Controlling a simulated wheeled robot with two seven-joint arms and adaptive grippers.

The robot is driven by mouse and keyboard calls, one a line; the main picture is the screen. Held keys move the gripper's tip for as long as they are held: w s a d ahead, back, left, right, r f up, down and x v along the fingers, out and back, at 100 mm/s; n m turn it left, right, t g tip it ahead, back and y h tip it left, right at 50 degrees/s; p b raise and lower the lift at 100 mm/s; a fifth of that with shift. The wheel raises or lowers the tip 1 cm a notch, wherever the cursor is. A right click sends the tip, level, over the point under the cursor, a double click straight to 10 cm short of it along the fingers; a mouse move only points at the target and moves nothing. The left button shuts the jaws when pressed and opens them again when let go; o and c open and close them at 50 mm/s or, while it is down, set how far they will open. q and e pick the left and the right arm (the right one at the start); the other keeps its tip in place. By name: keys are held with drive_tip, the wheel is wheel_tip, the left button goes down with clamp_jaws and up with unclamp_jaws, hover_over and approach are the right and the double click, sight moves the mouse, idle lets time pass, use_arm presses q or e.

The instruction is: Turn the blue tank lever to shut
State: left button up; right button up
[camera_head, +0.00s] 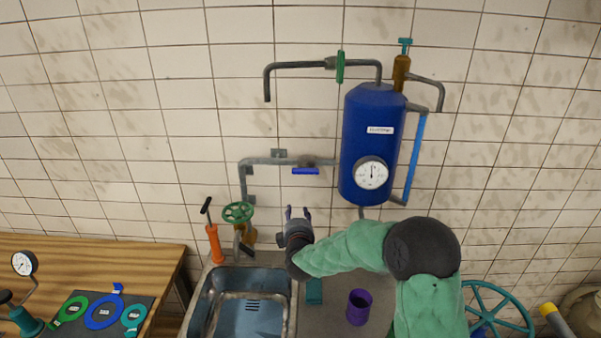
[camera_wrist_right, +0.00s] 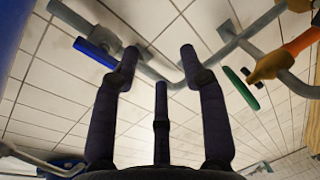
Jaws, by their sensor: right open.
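The blue lever (camera_head: 306,171) is on a valve (camera_head: 306,161) in the grey pipe to the left of the blue tank (camera_head: 367,125). It lies level, along the pipe. My right gripper (camera_head: 298,212) is below the lever and apart from it, with its fingers pointing up towards the pipe. In the right wrist view the fingers (camera_wrist_right: 158,54) are spread with nothing between them. The blue lever (camera_wrist_right: 95,53) shows there just left of the left fingertip, which partly covers the area beside it. My left gripper is not in view.
A sink (camera_head: 250,305) and a green handwheel tap (camera_head: 238,212) are left of my right arm. An orange hand tool (camera_head: 214,243) stands by the sink. A purple cup (camera_head: 358,307) is on the counter. A wooden table (camera_head: 90,255) is at left.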

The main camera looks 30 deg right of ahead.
sight(305, 172)
drive_tip(key=d+r+n+h, duration=0.1)
drive_tip(key=d+r+h, duration=0.15)
drive_tip(key=r, duration=0.65)
drive_tip(key=shift+t, duration=0.4)
drive_tip(key=p+x, duration=0.1)
drive_tip(key=x, duration=1)
drive_tip(key=shift+d+f, duration=0.1)
drive_tip(key=shift+f, duration=0.05)
drive_tip(key=shift+s, duration=0.1)
clamp_jaws()
